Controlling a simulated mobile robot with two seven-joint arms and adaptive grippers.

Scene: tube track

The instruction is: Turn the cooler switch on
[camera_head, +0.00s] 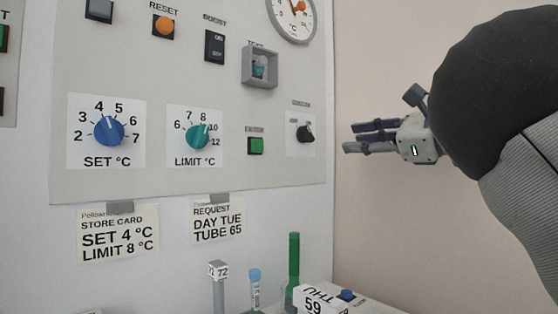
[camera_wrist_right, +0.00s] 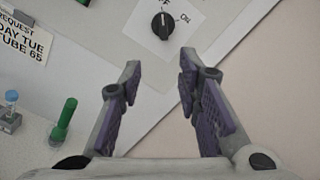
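The black rotary switch (camera_head: 305,133) is on a white plate at the lower right of the wall panel. In the right wrist view its knob (camera_wrist_right: 162,26) has an OFF mark, partly cut off, above it and ON to its right. Its white pointer line looks turned toward OFF. My right gripper (camera_head: 352,138) is open and empty, to the right of the switch and apart from it. In the right wrist view its purple-padded fingers (camera_wrist_right: 160,75) are spread, with the knob beyond their tips. My left gripper is not in view.
A green button (camera_head: 255,145), a teal limit dial (camera_head: 198,136) and a blue set dial (camera_head: 109,131) are left of the switch. Below stand a green tube (camera_head: 294,258) and a blue-capped tube (camera_head: 255,288). The space between gripper and switch looks clear.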

